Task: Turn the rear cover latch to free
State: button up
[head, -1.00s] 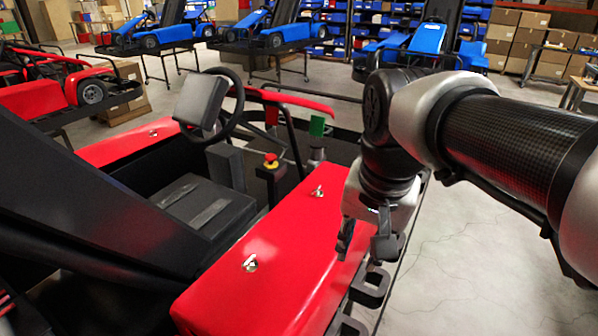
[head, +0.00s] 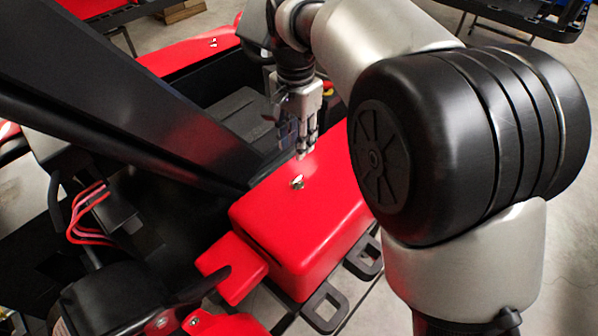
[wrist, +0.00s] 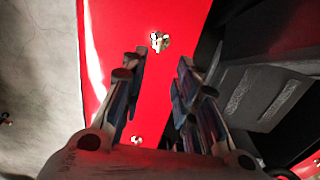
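The red side cover (head: 300,235) of the kart carries a small silver latch (head: 297,182) on its top, towards the rear end. My gripper (head: 303,152) is just beyond this latch, fingers pointing down, apart from it. In the wrist view my gripper (wrist: 157,75) is open and empty, its fingers spread over the red cover (wrist: 110,50). A silver latch (wrist: 159,41) shows just past the fingertips, seemingly the rear one. A second latch (wrist: 137,140) on the same cover shows low between the fingers. I cannot tell exactly how the latch is turned.
A black sloping panel (head: 130,90) stands left of the cover. Red wires (head: 88,205) and black parts lie at lower left. Black loop brackets (head: 325,308) edge the cover's right side. Another red cover (head: 190,52) with its own latch lies at the far left.

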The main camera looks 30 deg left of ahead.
aim_at(297, 179)
notch_tip(297, 179, down, 12)
jog(key=shift+f+b, duration=0.15)
jog(key=shift+b, duration=0.8)
jog(key=shift+c, duration=0.5)
grip_shut()
